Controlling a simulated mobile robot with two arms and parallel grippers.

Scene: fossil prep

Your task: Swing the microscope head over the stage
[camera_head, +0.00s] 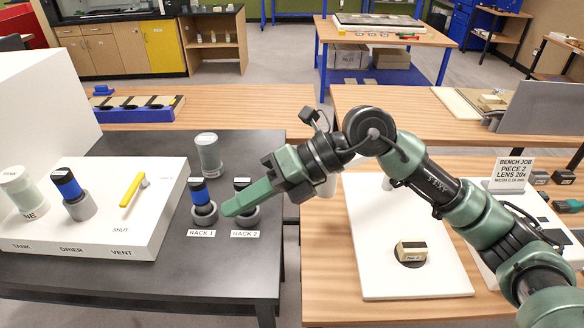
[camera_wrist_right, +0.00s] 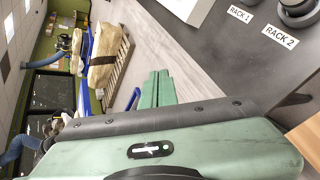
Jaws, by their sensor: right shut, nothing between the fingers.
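A white base plate (camera_head: 365,270) lies on the right wooden bench. A dark round disc on it, which looks like the stage, bears a small cream block with a label (camera_head: 411,250). I cannot make out the microscope head for certain; my right arm covers much of the area behind the plate. A pale cylindrical part (camera_head: 327,187) shows just below my right wrist, and I cannot tell what it belongs to. My right gripper (camera_head: 230,207) is shut and empty, left of the plate, in front of the rack 2 holder (camera_head: 246,212). Its closed fingers show in the right wrist view (camera_wrist_right: 157,90).
On the dark bench (camera_head: 180,283) stand a blue-topped cylinder in rack 1 (camera_head: 203,200), a grey-green jar (camera_head: 208,154) and a white console (camera_head: 110,235) with a yellow lever (camera_head: 132,190). A job sign (camera_head: 514,171) stands at the right. A gap separates the benches.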

